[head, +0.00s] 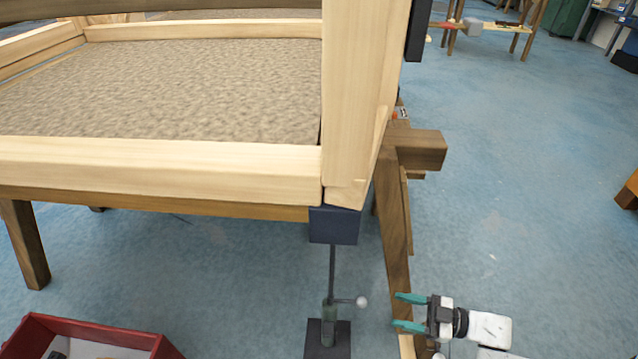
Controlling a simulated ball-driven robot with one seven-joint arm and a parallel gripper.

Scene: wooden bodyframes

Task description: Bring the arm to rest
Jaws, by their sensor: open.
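My gripper (408,312) is at the lower right of the head view, with its two teal fingers apart and pointing left. Nothing is between the fingers. It is beside a slanted dark wooden leg (393,235), in front of or close to its lower end; I cannot tell whether they touch. My white wrist runs off to the lower right. The wooden bodyframe (150,168) of pale beams fills the upper left, and its thick upright post (362,90) stands at its right corner.
A dark stand with a lever (331,310) stands left of my gripper under the frame's corner. A red box (90,335) is at the lower left. A brown wooden block (420,149) juts out right of the post. The blue floor (530,190) to the right is open.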

